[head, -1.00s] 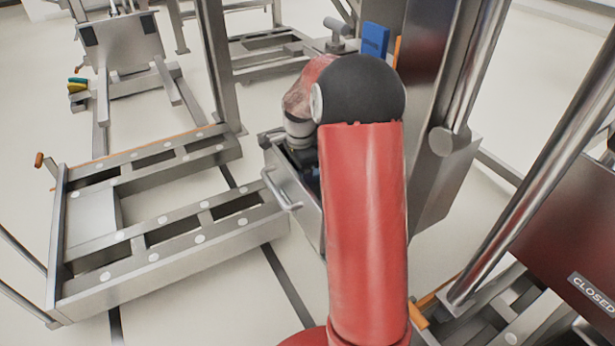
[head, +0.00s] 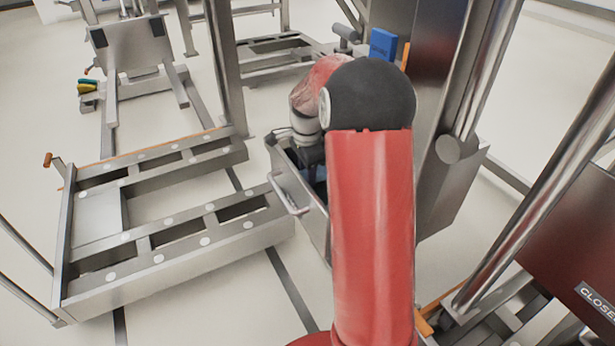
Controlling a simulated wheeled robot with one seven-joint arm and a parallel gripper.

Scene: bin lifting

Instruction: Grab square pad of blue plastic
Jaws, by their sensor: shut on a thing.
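My gripper (head: 311,157) reaches down into the metal bin (head: 290,190), just left of my red arm. Its dark body shows at the bin's left part, but the fingertips are hidden by the bin wall and my arm. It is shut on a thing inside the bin. A small dark blue patch of the blue plastic pad (head: 320,188) shows in the bin below the gripper. The pad's shape and most of its surface are hidden, so how the fingers sit on it cannot be seen.
The bin has a handle (head: 287,197) on its left side. A metal floor frame (head: 160,260) lies left of it. A steel column (head: 450,190) stands close on the right, with a blue box (head: 383,45) behind my arm.

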